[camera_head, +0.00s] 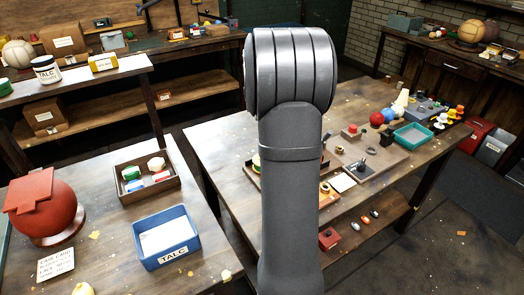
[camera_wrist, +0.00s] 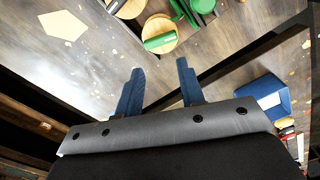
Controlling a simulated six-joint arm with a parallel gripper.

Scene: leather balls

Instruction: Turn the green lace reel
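In the wrist view, a round pale wooden piece with a green part (camera_wrist: 159,40) lies at the top middle; it looks like the green lace reel. Green parts (camera_wrist: 185,12) stand beside it, and another pale wooden disc (camera_wrist: 127,8) is cut off by the top edge. My gripper (camera_wrist: 159,65) has two blue fingers, spread apart with nothing between them. The green part shows just beyond the fingertips in the picture; I cannot tell the distance or any contact. In the head view my arm hides the gripper and most of this spot.
In the head view, a blue TALC tray (camera_head: 146,239) and a brown tray (camera_head: 118,176) of coloured pieces stand on the left table. The right table holds a teal tray (camera_head: 412,136), a red ball (camera_head: 376,119) and several small items. A dark floor gap separates the tables.

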